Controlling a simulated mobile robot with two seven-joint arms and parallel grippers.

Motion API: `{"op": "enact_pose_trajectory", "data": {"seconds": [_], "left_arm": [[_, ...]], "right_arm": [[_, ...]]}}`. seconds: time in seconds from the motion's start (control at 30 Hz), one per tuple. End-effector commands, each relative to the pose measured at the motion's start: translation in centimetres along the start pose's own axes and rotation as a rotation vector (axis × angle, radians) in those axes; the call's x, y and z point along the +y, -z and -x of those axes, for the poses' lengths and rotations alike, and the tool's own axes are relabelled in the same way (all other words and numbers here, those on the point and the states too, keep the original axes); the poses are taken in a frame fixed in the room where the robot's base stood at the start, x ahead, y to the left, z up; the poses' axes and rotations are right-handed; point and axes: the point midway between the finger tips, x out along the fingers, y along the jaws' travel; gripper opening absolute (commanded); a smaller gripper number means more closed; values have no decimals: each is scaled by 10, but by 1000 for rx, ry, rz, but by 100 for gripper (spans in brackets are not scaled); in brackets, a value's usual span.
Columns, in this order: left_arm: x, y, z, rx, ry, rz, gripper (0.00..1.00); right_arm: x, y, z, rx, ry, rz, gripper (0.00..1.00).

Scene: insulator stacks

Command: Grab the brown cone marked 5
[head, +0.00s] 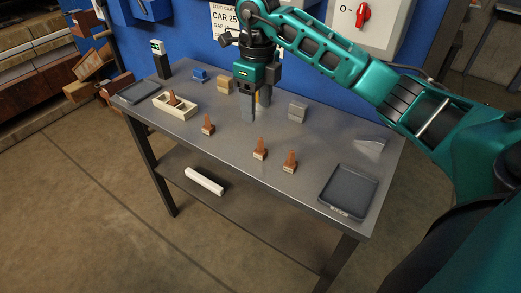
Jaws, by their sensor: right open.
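Several brown cones with pale bases stand upright on the grey metal table (315,135). One cone (208,125) is left of centre, a second cone (260,148) is near the front edge, and a third cone (290,161) is just right of it. My left gripper is out of view.
A larger dark tray (324,196) is at the right front. A white bar (204,181) lies on the lower shelf.

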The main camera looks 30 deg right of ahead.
Motion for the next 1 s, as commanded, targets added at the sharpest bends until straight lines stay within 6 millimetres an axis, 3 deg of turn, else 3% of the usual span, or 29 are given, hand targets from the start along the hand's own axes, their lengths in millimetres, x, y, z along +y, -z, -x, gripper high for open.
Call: {"op": "enact_pose_trajectory", "data": {"seconds": [0.4, 0.63, 0.83, 1.0], "left_arm": [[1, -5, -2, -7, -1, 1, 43], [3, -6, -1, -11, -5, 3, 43], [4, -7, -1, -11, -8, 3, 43], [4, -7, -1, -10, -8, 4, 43]], "right_arm": [[-5, 3, -64, 14, 16, -8, 60], [-7, 4, -81, 13, 16, -8, 60], [-11, 5, -112, 13, 14, -8, 60], [-11, 5, -125, 10, 17, -6, 60]]}}
